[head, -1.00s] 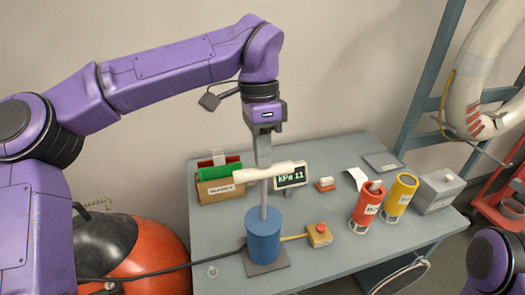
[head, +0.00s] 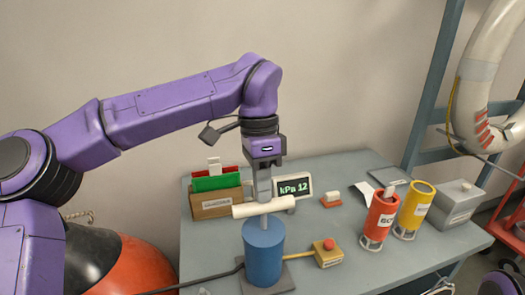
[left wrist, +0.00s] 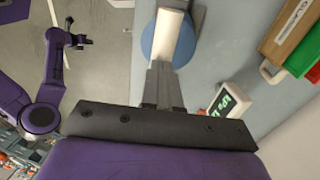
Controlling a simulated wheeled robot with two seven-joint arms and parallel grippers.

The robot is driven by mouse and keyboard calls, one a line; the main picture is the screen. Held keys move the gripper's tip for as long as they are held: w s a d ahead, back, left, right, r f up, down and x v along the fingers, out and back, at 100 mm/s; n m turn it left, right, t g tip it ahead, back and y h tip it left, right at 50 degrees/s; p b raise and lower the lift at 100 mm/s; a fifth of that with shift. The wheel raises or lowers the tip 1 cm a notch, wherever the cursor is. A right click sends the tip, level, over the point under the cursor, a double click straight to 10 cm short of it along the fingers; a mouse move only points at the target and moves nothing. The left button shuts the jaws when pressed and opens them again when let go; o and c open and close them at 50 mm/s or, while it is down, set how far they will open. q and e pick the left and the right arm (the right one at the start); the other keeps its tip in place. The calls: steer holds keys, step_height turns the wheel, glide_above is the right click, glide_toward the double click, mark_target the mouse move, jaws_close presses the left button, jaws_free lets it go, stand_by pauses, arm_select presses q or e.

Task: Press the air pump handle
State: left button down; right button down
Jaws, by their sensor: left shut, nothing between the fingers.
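The air pump is a blue cylinder (head: 263,255) on a grey base plate, with a cream T-handle (head: 280,209) across the top of its rod. Only a short length of rod shows between handle and cylinder. My left gripper (head: 264,198) points straight down, shut and empty, with its fingertips at the middle of the handle. In the left wrist view the fingers (left wrist: 163,85) meet the cream handle (left wrist: 172,25), with the blue cylinder behind it. The gauge display (head: 294,188) reads "kPa 12". My right gripper is not in view.
A box of folders (head: 215,203) stands left of the gauge. A yellow box with a red button (head: 328,253) sits right of the pump. Red (head: 380,218) and yellow (head: 413,210) canisters and a grey box (head: 455,205) stand further right.

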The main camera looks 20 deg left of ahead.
arm_select(q)
steer(key=shift+f, duration=0.35)
step_height(320, 180, up, 14)
steer(key=w+a+p, duration=0.1)
steer(key=w+p, duration=0.1)
steer(key=p, duration=0.2)
steer(key=shift+w+a+r+p, duration=0.15)
steer(key=shift+a+r+p, duration=0.1)
steer(key=shift+a+p, duration=0.05)
stand_by(1.3)
